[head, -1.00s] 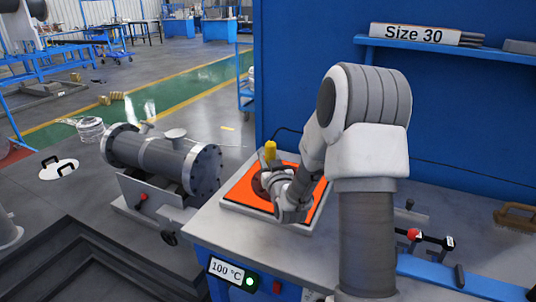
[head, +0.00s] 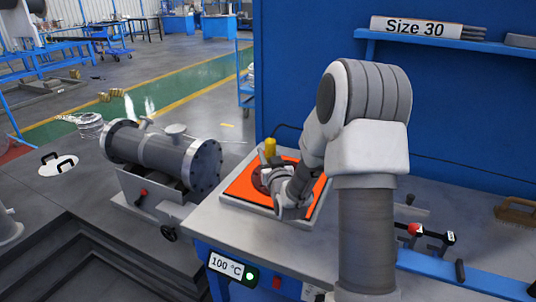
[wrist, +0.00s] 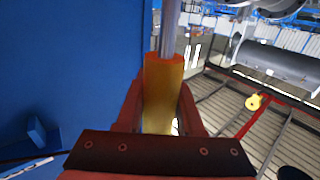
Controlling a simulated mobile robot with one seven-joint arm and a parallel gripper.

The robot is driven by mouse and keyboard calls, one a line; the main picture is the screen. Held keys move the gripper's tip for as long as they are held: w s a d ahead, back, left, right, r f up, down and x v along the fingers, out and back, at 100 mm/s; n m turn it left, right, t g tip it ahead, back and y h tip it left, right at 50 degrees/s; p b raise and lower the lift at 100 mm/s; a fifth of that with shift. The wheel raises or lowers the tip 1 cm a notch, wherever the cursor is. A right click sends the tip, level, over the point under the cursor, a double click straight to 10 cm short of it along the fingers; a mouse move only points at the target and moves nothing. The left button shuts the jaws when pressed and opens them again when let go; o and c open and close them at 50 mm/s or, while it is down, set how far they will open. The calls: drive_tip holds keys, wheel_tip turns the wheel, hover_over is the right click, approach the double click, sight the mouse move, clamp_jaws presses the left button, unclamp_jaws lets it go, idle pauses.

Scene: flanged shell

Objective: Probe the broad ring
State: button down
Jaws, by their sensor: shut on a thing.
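A dark round ring (head: 260,182) lies on the orange top of a hot plate (head: 236,205) on the bench in the head view. My gripper (head: 272,163) is over the hot plate and hides part of the ring. In the wrist view my gripper (wrist: 162,110) is shut on the yellow handle of a probe (wrist: 162,85). A thin grey metal rod (wrist: 169,28) runs from the handle past the top of the picture, so its tip is hidden. The yellow handle also shows in the head view (head: 270,147). Whether the rod touches anything cannot be told.
A grey flanged shell (head: 163,155) stands left of the bench. A sign reads 100 °C (head: 225,267) on the bench front. A blue panel (head: 300,70) with a "Size 30" shelf block (head: 420,27) rises behind.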

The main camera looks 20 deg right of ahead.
drive_tip(key=shift+f+b, duration=0.4)
drive_tip(key=shift+b, duration=0.1)
idle(1.1)
wheel_tip(320, 180, up, 7)
drive_tip(key=p, duration=0.2)
drive_tip(key=shift+p, duration=0.4)
idle(1.6)
